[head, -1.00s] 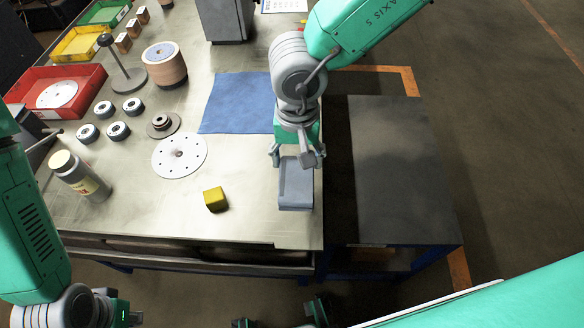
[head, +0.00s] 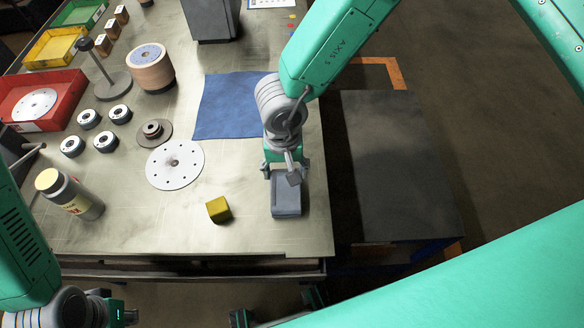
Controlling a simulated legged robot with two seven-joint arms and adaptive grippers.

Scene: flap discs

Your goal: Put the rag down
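A grey oblong pad (head: 287,198), which I take to be the folded rag, is at the right part of the bench top in the head view. My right gripper (head: 286,172) comes down over its far end, with a finger on each side, and appears shut on it. I cannot tell whether the pad touches the bench. A flat blue cloth (head: 225,105) lies just behind and left of that gripper. My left gripper (head: 122,316) is only partly in view at the bottom left; its fingertips are not clear.
A yellow block (head: 218,210) and a white perforated disc (head: 175,164) lie left of the pad. A bottle (head: 72,194), several small rings and a red bin (head: 62,112) are farther left. Bare bench lies in front; the bench's right edge is close.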

